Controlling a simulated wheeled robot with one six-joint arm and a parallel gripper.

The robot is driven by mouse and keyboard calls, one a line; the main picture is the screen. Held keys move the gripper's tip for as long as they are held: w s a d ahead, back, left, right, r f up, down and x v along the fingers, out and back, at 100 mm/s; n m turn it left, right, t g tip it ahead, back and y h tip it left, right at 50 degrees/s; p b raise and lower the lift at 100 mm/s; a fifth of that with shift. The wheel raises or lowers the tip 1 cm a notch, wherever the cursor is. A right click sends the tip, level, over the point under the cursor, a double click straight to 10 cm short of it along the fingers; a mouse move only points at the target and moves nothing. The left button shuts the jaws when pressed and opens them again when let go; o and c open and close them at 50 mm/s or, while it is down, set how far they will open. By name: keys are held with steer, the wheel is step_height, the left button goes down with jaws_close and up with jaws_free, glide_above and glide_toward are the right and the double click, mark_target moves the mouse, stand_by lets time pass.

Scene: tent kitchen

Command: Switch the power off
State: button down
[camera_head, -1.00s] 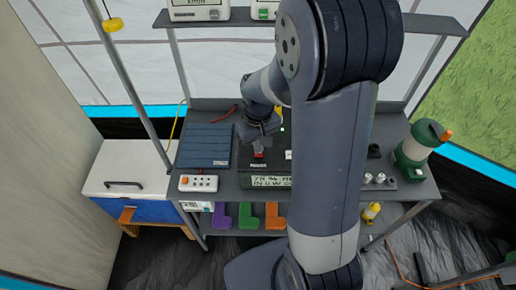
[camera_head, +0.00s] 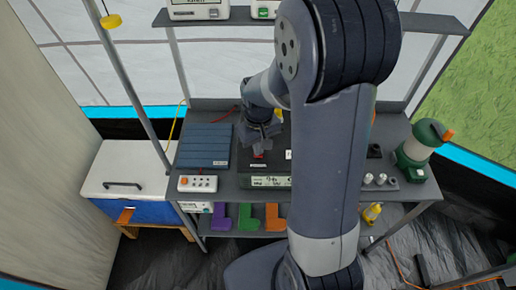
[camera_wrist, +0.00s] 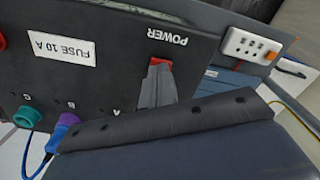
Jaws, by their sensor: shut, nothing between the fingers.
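A black panel (camera_wrist: 110,40) fills much of the wrist view, with the label POWER and a small red switch (camera_wrist: 159,63) just below it. My gripper (camera_wrist: 157,85) is shut with nothing in it; its fingertips are right at the switch and hide most of it. I cannot tell if they touch it or which way the switch is set. In the head view my gripper (camera_head: 262,148) is over the panel (camera_head: 252,165), by a bit of red (camera_head: 259,155). A display (camera_head: 270,182) with text lies along the panel's front.
A white socket strip (camera_head: 197,184) and a dark blue ribbed panel (camera_head: 205,146) lie to the left. Coloured plugs (camera_wrist: 28,116) sit in the black panel near sockets A, B and C. My arm hides part of the bench.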

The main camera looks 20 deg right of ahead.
step_height(320, 180, up, 7)
steer(key=p, duration=0.5)
stand_by(0.3)
steer(key=shift+f, duration=0.15)
steer(key=shift+f+b, duration=2.45)
steer(key=shift+f, duration=0.95)
